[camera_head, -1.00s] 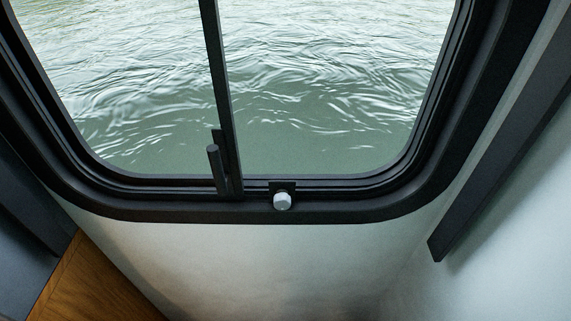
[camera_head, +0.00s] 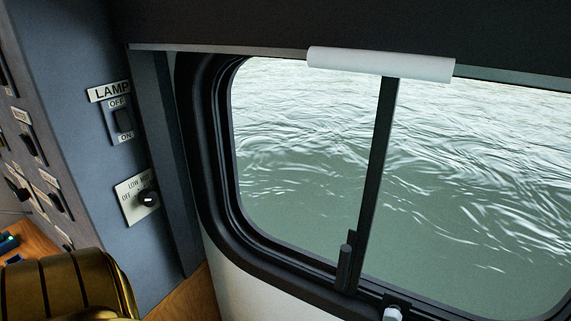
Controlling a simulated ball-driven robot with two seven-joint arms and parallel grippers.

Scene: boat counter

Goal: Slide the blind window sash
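The window sash has a dark vertical bar (camera_head: 379,175) that stands left of the middle of the black-framed window. A short dark upright handle (camera_head: 344,266) sits at the foot of this bar. A white knob (camera_head: 392,314) is on the lower frame to the right of the handle, partly cut off by the picture's bottom edge. A dark blind (camera_head: 230,22) covers the top of the window, with a white roll-shaped grip (camera_head: 380,64) on its lower edge. Neither of my grippers shows.
A blue-grey panel on the left carries a lamp switch (camera_head: 123,120) and a rotary knob (camera_head: 148,198). A shiny brass-coloured ribbed object (camera_head: 66,288) fills the bottom left corner, with wooden counter (camera_head: 187,297) beside it. Water shows outside.

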